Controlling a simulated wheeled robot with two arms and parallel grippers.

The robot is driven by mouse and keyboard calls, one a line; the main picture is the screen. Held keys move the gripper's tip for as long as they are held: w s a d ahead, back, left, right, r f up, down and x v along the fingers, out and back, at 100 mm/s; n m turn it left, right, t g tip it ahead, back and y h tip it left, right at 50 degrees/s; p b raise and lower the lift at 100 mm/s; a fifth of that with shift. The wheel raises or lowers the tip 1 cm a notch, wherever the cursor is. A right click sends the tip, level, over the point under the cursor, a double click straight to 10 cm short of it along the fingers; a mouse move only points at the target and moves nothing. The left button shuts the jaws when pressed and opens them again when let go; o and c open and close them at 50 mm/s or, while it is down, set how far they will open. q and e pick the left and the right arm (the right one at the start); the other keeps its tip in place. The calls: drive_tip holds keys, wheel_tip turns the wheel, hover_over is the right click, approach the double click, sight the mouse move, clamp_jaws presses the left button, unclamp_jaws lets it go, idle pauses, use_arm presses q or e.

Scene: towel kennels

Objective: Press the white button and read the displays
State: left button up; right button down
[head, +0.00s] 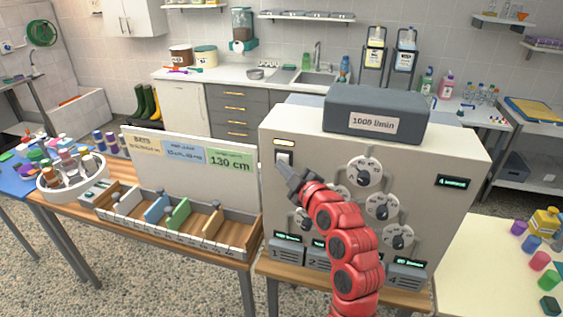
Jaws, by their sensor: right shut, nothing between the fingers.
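A beige machine panel (415,165) stands on a wooden table. A white button or switch plate (283,159) is at its upper left, under a small lit yellowish label (284,143). My right gripper (281,169) is shut and empty, its tips at or just in front of the plate's lower part; I cannot tell whether they touch. Dark displays with green text sit at the right (453,182), lower left (288,237) and lower right (410,262). Their text is too small to read surely; the right one seems to start with 4. My red right arm covers part of the panel's lower middle.
Several round dials (364,171) cover the panel's middle. A grey box (376,112) labelled 1000 l/min sits on top. Left of it are a divided wooden tray (235,252) and a white board (180,150) with cards, one reading 130 cm. A pale table (480,270) with coloured pots stands right.

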drive_tip(key=shift+s+a, duration=0.15)
drive_tip(key=shift+s, duration=0.3)
drive_tip(key=s+a, duration=0.2)
drive_tip(key=s, duration=0.3)
drive_tip(key=shift+s+b, duration=0.3)
drive_tip(key=shift+s, duration=0.05)
drive_tip(key=shift+d+f, duration=0.1)
idle(0.3)
